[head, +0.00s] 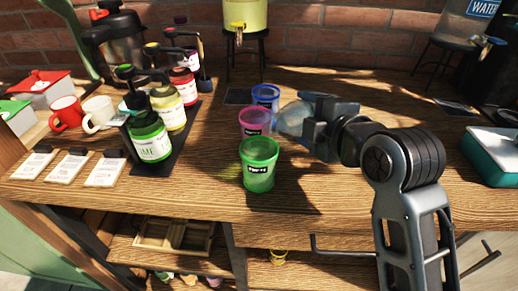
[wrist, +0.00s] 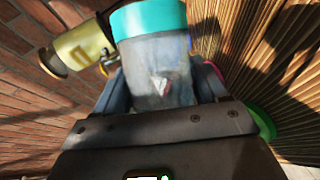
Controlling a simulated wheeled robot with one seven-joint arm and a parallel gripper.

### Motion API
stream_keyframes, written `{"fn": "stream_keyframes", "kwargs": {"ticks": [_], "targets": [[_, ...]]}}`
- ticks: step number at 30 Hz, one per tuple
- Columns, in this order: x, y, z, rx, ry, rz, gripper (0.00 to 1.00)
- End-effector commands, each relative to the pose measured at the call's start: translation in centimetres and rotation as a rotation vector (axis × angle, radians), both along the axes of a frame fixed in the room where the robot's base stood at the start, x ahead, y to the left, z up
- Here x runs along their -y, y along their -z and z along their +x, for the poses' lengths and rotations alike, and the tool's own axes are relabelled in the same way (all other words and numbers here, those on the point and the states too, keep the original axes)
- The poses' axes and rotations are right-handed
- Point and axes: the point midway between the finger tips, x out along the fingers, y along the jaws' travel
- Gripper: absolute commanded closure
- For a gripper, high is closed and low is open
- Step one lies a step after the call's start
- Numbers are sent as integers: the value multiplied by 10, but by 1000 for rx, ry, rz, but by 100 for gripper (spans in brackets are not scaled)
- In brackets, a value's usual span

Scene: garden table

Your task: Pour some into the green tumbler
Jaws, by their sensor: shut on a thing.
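The green tumbler (head: 259,172) stands upright on the wooden table, with a dark label on its front. A green edge (wrist: 263,123) at the right of the wrist view looks like part of it. My gripper (head: 318,122) is shut on a translucent grey container (head: 292,119), behind and to the right of the green tumbler. In the wrist view the container (wrist: 160,75) sits between the fingers and has a turquoise end. My gripper hides much of it in the head view. Its contents and exact tilt are unclear. No stream is visible.
A pink tumbler (head: 254,122) and a blue tumbler (head: 266,95) stand behind the green one, close to the held container. Pump bottles (head: 150,137) stand on a dark tray at left. A yellow dispenser (head: 245,17) is at the back. A teal-sided box (head: 490,160) is at right.

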Motion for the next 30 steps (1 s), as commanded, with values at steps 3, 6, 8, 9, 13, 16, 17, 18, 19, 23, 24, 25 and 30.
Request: {"fn": "stream_keyframes", "kwargs": {"ticks": [3,6,8,9,13,16,17,18,19,23,24,25,30], "targets": [[-1,-3,-1,18,0,-15,85],[-2,-4,-1,27,0,-27,85],[-2,-5,-2,32,0,-32,85],[-2,-6,-2,36,0,-36,85],[-3,-7,-2,48,0,-49,85],[-3,-9,-3,58,0,-59,85],[-3,-9,-3,61,-1,-63,85],[-4,-10,-3,66,0,-68,85],[-4,-10,-3,68,0,-71,85],[-5,-13,-4,82,0,-87,85],[-5,-13,-4,86,1,-91,85],[-5,-14,-4,89,0,-95,85],[-5,-16,-5,108,-1,-115,85]]}}
